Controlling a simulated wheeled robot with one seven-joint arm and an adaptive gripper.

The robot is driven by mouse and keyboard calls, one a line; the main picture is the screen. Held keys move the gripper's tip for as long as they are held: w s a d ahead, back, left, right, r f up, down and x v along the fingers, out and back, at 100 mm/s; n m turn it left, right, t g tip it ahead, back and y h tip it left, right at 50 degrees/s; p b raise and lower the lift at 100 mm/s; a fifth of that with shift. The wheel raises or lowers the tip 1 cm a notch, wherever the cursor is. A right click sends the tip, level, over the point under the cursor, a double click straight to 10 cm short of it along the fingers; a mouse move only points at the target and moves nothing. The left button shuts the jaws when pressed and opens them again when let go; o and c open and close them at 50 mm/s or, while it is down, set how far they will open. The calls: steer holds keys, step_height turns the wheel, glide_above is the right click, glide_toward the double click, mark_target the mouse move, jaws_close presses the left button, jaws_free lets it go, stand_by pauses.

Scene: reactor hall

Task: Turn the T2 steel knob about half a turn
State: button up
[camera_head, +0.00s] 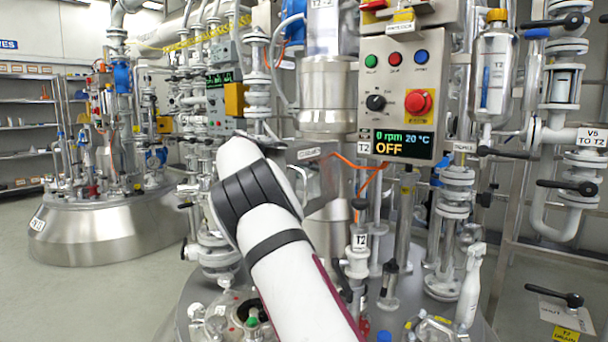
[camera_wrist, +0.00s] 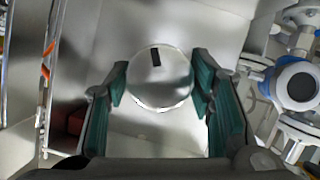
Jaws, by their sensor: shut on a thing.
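The T2 steel knob (camera_wrist: 160,85) shows in the wrist view as a round, shiny disc with a short black mark near its upper edge, a little left of its centre. My gripper (camera_wrist: 161,88) has its two green-padded fingers on the left and right sides of the knob and is shut on it. Behind the knob is a plain steel housing (camera_wrist: 155,30). In the head view my white arm reaches up to the steel box, and the gripper and knob are hidden behind the arm.
A T2 control panel (camera_head: 395,95) with buttons, a red stop button and a display reading 0 rpm, 20 °C, OFF hangs right of my arm. Orange cables and pipes stand close by. A blue-and-white round fitting (camera_wrist: 296,85) lies right of my gripper.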

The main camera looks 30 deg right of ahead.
steer(key=shift+f, duration=0.15)
stand_by(0.3)
steer(key=o, duration=1)
steer(key=shift+d, duration=0.1)
steer(key=shift+o, duration=0.2)
steer(key=shift+s+a+r, duration=0.1)
steer(key=shift+a+r, duration=0.2)
steer(key=shift+a, duration=0.2)
steer(key=v, duration=1.1)
steer(key=shift+s, duration=0.1)
